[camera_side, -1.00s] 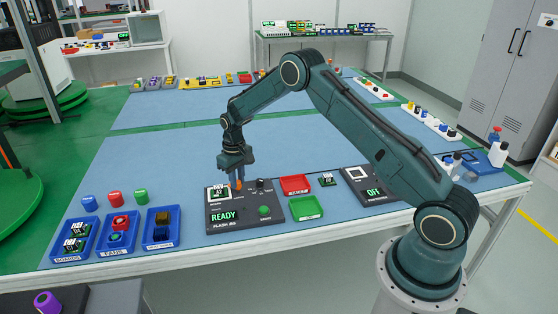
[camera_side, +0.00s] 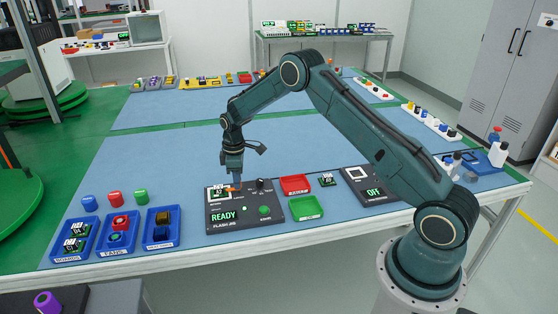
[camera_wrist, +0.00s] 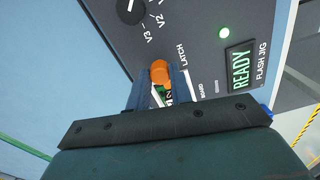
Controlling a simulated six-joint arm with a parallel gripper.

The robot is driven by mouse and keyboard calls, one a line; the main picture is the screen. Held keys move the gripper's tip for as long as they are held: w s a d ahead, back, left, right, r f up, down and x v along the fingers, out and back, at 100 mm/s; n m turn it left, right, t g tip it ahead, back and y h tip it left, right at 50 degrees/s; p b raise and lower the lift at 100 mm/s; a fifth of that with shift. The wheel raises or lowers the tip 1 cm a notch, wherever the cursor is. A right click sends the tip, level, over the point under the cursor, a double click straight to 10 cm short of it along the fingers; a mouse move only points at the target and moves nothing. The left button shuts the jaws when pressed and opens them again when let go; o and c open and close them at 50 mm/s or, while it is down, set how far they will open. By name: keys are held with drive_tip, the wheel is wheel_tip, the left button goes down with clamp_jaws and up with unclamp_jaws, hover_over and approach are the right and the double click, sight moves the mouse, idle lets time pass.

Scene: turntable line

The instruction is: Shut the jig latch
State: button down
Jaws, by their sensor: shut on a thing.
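The flash jig (camera_side: 245,225) is a dark box near the table's front edge, with a lit READY display (camera_side: 223,216) that also shows in the wrist view (camera_wrist: 241,68). A board (camera_side: 216,195) sits in its white-framed slot at the back left, partly hidden by the latch and my gripper. The orange latch (camera_wrist: 160,73) is beside the LATCH label in the wrist view; it also shows in the side view (camera_side: 232,189), low over the board slot. My gripper (camera_wrist: 163,84) points down at the jig, with its fingers closed around the latch.
Right of the jig are a red tray (camera_side: 296,185), a green tray (camera_side: 305,208), a loose board (camera_side: 327,180) and a second dark device (camera_side: 369,187) reading OFF. Blue bins (camera_side: 161,228) stand at the left. The mat behind the jig is clear.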

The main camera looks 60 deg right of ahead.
idle(0.4)
drive_tip(key=c, duration=1.3)
unclamp_jaws()
drive_tip(key=shift+o, duration=0.2)
drive_tip(key=shift+r, duration=0.15)
wheel_tip(320, 180, up, 14)
